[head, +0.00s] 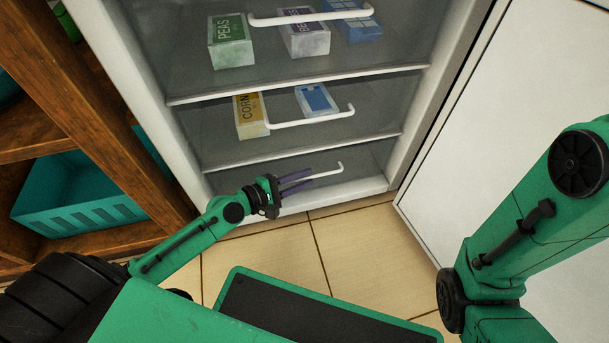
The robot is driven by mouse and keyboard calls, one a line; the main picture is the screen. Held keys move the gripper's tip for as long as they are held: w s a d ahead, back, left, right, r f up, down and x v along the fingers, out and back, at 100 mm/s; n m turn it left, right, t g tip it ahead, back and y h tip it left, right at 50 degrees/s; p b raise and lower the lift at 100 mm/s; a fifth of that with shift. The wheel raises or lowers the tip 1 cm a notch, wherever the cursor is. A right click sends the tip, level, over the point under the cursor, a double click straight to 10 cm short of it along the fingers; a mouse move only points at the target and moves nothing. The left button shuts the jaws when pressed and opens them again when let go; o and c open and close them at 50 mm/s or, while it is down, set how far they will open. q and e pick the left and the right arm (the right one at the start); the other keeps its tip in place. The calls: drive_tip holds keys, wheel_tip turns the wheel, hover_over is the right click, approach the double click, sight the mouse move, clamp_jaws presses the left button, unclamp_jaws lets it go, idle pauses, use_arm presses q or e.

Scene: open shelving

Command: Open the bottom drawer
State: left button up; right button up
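The bottom drawer (360,159) is the lowest of the clear-fronted drawers in the white cabinet, and it looks closed. Its white bar handle (328,171) runs across its front, with the right end bent back. My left gripper (311,177) is at this handle, its two purple fingers pointing right along it. The handle's left part is hidden by the fingers, and its visible part comes out level with the space between the fingertips. I cannot tell whether they grip it. My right arm (545,220) shows at the right, but its gripper is out of view.
Higher drawers hold a corn box (251,116), a blue-white box (317,99), a peas box (231,42) and other boxes. An open white door (500,120) stands at right. Wooden shelving (80,100) with a teal bin (85,205) is at left. Tiled floor (350,245) lies in front.

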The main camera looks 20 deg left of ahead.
use_arm(q)
drive_tip(key=shift+w+d, duration=0.25)
clamp_jaws()
drive_tip(key=shift+f, duration=0.1)
idle(1.2)
